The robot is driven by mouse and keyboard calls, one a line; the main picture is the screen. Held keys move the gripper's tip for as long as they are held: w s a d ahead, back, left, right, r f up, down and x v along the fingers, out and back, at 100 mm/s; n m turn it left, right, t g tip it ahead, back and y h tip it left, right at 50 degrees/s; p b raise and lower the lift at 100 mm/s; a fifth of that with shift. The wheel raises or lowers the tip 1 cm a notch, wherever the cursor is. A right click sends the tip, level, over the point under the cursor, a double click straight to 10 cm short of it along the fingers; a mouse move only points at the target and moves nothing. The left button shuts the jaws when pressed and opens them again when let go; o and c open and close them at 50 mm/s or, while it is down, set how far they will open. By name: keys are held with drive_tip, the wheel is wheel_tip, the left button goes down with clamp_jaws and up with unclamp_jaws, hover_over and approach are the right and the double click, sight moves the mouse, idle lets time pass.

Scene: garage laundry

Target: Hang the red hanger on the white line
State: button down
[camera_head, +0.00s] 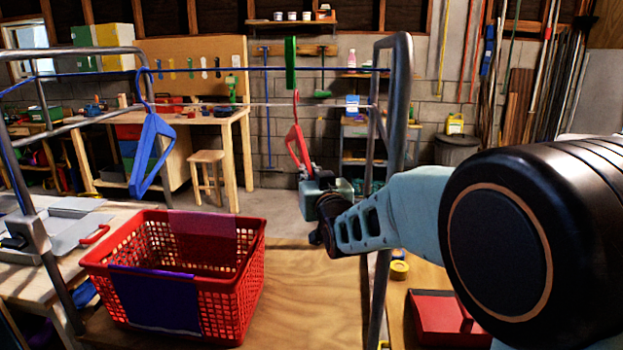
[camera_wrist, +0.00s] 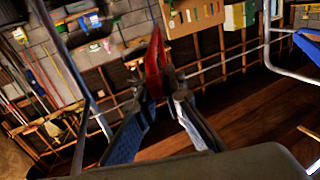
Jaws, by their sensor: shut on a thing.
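The red hanger (camera_head: 299,147) is upright at the middle of the head view, its hook pointing up. My gripper (camera_head: 304,174) is shut on its lower part; in the wrist view the red hanger (camera_wrist: 154,68) stands between the fingertips (camera_wrist: 163,88). The white line (camera_head: 225,105) runs across the metal rack. The hook overlaps the line in the head view, its top a little above it; I cannot tell whether it is over the line or in front of it. A blue hanger (camera_head: 152,152) hangs at the left of the rack.
A blue line (camera_head: 210,71) runs above the white one, with a green piece (camera_head: 290,63) on it. The rack's right post (camera_head: 401,100) stands close to my arm. A red basket (camera_head: 254,270) and a red box (camera_head: 437,312) are below. Space between the hangers is clear.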

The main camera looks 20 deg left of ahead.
drive_tip(key=w+a+f+b, duration=0.2)
drive_tip(key=w+f+b, duration=0.2)
drive_tip(key=w, duration=0.3)
drive_tip(key=shift+w+b, duration=0.15)
drive_tip(key=shift+b, duration=0.45)
idle(0.4)
drive_tip(key=shift+a, duration=0.1)
drive_tip(key=c, duration=2)
unclamp_jaws()
drive_tip(key=shift+o, duration=0.2)
drive_tip(key=v, duration=1.2)
